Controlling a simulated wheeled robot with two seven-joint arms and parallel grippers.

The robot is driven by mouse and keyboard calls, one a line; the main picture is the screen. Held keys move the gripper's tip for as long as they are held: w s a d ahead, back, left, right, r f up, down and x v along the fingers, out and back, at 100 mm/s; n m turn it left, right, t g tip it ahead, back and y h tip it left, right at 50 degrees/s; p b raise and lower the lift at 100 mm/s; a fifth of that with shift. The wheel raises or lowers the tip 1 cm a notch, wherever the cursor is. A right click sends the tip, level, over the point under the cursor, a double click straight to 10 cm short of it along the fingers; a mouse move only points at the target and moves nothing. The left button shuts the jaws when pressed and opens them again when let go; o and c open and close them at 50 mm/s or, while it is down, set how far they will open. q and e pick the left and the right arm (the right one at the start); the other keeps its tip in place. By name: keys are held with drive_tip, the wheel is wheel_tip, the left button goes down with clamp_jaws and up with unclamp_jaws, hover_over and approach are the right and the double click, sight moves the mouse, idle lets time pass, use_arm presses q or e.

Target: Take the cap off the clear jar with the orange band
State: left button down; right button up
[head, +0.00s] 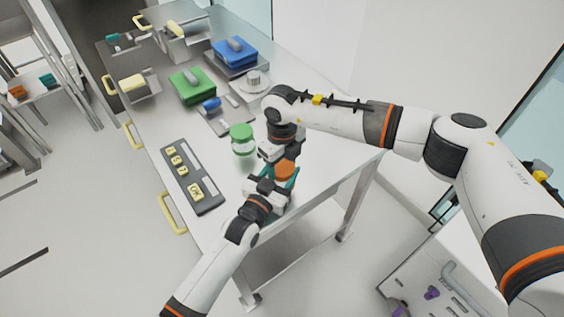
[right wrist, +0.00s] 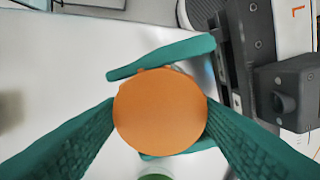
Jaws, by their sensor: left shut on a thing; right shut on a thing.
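The orange cap (right wrist: 160,110) fills the middle of the right wrist view, seen from above. It also shows in the head view (head: 285,170) near the table's front edge. My right gripper (head: 283,163) comes down from above, its teal fingers shut on two sides of the cap. My left gripper (head: 277,182) comes in from the front, and its teal fingers pass on the other two sides, below the cap, shut on the jar. The clear jar body is hidden under the cap and between the fingers. I cannot tell whether cap and jar are apart.
A jar with a green lid (head: 242,140) stands just left of the grippers. A dark key panel (head: 192,177) with yellow keys lies further left. Green (head: 192,87) and blue (head: 234,52) bins stand further back. The table's front edge is close to the grippers.

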use_arm(q)
drive_tip(key=shift+f, duration=0.15)
use_arm(e)
drive_tip(key=shift+n, duration=1.2)
drive_tip(key=o, duration=1.1)
drive_tip(key=shift+r, duration=0.1)
drive_tip(key=shift+r, duration=2.2)
use_arm(q)
drive_tip(key=shift+c, duration=2.1)
unclamp_jaws()
